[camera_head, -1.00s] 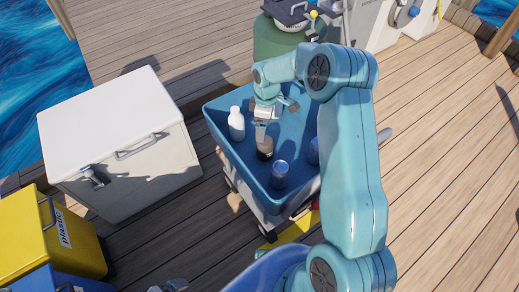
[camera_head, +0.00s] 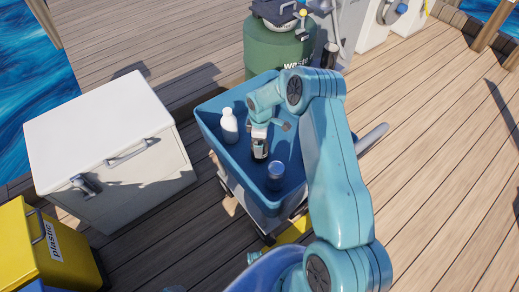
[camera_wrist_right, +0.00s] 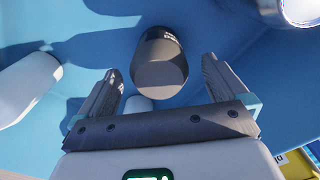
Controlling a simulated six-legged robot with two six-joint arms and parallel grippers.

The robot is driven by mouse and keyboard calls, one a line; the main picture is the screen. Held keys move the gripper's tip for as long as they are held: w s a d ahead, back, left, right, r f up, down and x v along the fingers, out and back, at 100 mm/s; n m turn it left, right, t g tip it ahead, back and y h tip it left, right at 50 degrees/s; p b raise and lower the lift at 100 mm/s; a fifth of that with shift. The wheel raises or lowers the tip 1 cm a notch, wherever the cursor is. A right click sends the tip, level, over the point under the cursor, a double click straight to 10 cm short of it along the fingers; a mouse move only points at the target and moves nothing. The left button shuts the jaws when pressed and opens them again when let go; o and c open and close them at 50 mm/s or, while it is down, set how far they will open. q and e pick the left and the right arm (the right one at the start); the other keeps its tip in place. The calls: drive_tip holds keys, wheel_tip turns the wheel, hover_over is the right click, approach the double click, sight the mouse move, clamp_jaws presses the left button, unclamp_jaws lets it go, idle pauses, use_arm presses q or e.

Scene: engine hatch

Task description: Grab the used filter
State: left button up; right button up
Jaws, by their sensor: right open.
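The dark cylinder that looks like the used filter (camera_head: 261,152) stands inside the blue bin (camera_head: 246,181). My right gripper (camera_head: 259,140) is open and points down at it from just above, partly hiding it in the head view. In the right wrist view the dark cylinder (camera_wrist_right: 160,62) appears just beyond the open fingers, roughly centred between them. Its label is too small to read. I cannot tell whether the fingertips touch it. My left gripper is not in view.
A white bottle (camera_head: 228,125) stands left of the dark cylinder in the bin, and a blue-silver can (camera_head: 275,175) stands in front of it. A white chest (camera_head: 95,120) is at left, a yellow plastic bin (camera_head: 40,250) front left. A green drum (camera_head: 275,50) stands behind.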

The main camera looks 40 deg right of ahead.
drive_tip(key=f, duration=0.3)
drive_tip(key=shift+w+f, duration=0.15)
drive_tip(key=shift+w, duration=0.05)
drive_tip(key=c, duration=1.3)
